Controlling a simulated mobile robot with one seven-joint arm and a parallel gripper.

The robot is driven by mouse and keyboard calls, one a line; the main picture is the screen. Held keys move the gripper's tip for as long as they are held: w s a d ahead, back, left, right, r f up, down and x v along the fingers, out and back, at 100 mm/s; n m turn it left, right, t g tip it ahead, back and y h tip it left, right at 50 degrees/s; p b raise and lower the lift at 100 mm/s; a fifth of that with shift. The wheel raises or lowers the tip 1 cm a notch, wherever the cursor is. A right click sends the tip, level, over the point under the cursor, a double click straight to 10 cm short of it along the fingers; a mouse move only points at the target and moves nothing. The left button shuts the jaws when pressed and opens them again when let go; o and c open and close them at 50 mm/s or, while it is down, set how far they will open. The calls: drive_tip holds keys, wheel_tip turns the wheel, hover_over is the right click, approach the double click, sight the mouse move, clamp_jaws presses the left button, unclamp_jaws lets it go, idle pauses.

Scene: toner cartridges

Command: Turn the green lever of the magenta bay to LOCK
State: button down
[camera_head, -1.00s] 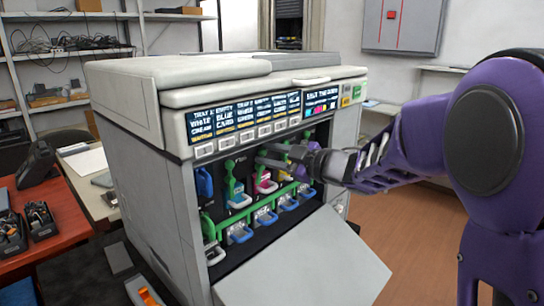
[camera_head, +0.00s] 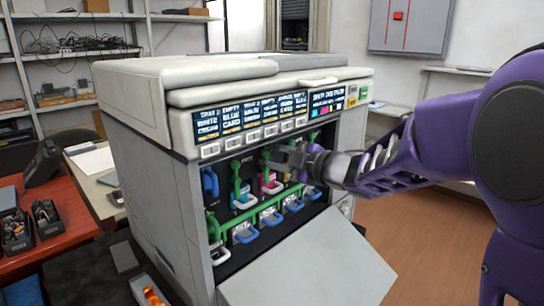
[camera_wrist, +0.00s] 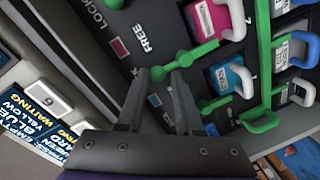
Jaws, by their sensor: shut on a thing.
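The magenta cartridge (camera_head: 270,183) sits in its bay in the open front of the printer, with a green lever (camera_head: 265,160) above it. My gripper (camera_head: 280,157) is at that lever in the head view and partly covers the bays behind it. In the wrist view the fingertips of my gripper (camera_wrist: 169,74) close on the knob end of the green lever (camera_wrist: 184,59). A magenta square (camera_wrist: 120,47) and the words FREE and LOCK are printed on the dark panel beside it. The lever's exact angle against these marks is hard to tell.
Neighbouring bays have their own green levers and handles, close to my fingers. A green rail (camera_head: 255,215) runs below, with several blue handles. The printer's lowered front door (camera_head: 310,260) slopes out below. A red-brown table (camera_head: 60,240) stands at left.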

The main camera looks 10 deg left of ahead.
drive_tip(key=c, duration=0.8)
unclamp_jaws()
drive_tip(key=shift+w+d+f, duration=0.15)
drive_tip(key=shift+d+f, duration=0.1)
drive_tip(key=shift+f, duration=0.1)
drive_tip(key=shift+o, duration=1.2)
drive_tip(key=shift+r, duration=0.15)
drive_tip(key=shift+a+r, duration=0.1)
drive_tip(key=shift+a, duration=0.05)
drive_tip(key=p+v, duration=0.1)
drive_tip(key=v, duration=1.6)
drive_tip(key=shift+s+p, duration=0.25)
drive_tip(key=shift+p, duration=0.05)
